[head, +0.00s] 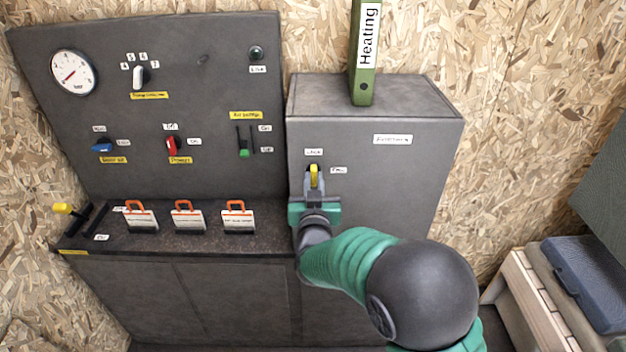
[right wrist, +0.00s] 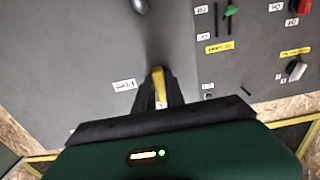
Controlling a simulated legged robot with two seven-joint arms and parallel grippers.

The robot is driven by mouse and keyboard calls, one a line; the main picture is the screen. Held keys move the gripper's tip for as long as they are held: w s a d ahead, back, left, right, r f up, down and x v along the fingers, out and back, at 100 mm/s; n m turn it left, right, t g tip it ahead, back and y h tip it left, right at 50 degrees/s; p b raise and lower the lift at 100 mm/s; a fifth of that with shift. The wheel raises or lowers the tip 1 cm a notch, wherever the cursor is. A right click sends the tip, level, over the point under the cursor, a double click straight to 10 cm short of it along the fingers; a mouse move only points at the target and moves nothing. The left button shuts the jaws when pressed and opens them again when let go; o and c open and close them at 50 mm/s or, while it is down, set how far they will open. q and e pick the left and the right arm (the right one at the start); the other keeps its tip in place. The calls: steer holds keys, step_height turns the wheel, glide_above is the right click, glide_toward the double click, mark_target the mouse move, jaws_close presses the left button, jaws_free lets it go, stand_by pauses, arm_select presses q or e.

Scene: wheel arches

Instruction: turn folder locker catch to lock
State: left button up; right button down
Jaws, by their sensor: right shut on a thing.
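The folder locker (head: 375,185) is a grey cabinet on the right end of the console. Its catch (head: 314,172) is a yellow handle on the front face, standing about upright, with its top towards the label marked LOCK (head: 314,152). A second label (head: 338,170) is to its right. My right gripper (head: 314,183) is shut on the catch from the front. In the right wrist view the yellow catch (right wrist: 159,82) shows between the dark fingers (right wrist: 160,98); its lower part is hidden by them. My left gripper is not in view.
A green folder marked Heating (head: 362,75) stands on the locker. Left is a panel (head: 205,75) with a gauge (head: 73,73), knobs and switches. A wooden crate (head: 525,305) with a blue case (head: 590,280) is at lower right.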

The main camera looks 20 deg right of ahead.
steer(key=shift+r, duration=0.45)
steer(key=c, duration=1.4)
jaws_free()
steer(key=shift+f, duration=0.2)
steer(key=shift+s+a+f, duration=0.1)
steer(key=shift+s, duration=0.05)
steer(key=v, duration=1.6)
steer(key=shift+s, duration=0.25)
steer(key=shift+a, duration=0.1)
